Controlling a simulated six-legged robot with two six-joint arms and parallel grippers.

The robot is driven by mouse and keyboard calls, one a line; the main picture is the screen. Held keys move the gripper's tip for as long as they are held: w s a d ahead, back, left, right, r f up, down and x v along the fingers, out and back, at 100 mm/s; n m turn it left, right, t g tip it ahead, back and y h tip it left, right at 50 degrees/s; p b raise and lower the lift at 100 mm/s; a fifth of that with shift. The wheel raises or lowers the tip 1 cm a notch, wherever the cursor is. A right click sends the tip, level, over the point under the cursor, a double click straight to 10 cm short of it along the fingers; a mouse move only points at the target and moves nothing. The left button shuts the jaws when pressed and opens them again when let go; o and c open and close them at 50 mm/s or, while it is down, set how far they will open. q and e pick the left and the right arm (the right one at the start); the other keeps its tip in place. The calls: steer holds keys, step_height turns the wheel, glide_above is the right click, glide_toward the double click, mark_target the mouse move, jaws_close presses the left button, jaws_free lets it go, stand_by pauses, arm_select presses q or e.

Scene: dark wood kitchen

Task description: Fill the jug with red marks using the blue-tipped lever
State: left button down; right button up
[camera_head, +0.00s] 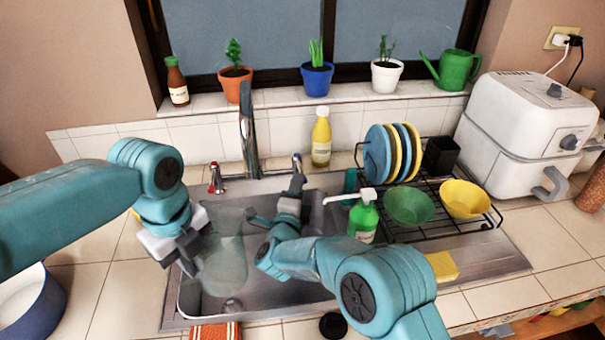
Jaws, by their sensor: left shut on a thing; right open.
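A clear jug (224,268) is in the left part of the sink, below the tap (248,135). I cannot make out red marks on it. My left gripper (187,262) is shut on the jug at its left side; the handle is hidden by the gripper. The blue-tipped lever (296,160) stands on the sink's back rim, right of the tap. My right gripper (296,184) is open, just in front of this lever; I cannot tell whether it touches it. A red-tipped lever (214,176) stands left of the tap. No water stream is clear to see.
A green soap bottle (364,218) stands close to the right of my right arm. A black dish rack (456,226) with plates and bowls is further right. A yellow bottle (321,138) stands behind the sink. A yellow sponge (442,266) lies at the sink's right.

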mark_target(302, 171)
steer(key=shift+w+d, duration=0.2)
steer(key=shift+w, duration=1.4)
steer(key=shift+w+d, duration=0.2)
steer(key=shift+w, duration=1.35)
steer(key=shift+s+r, duration=0.1)
jaws_close()
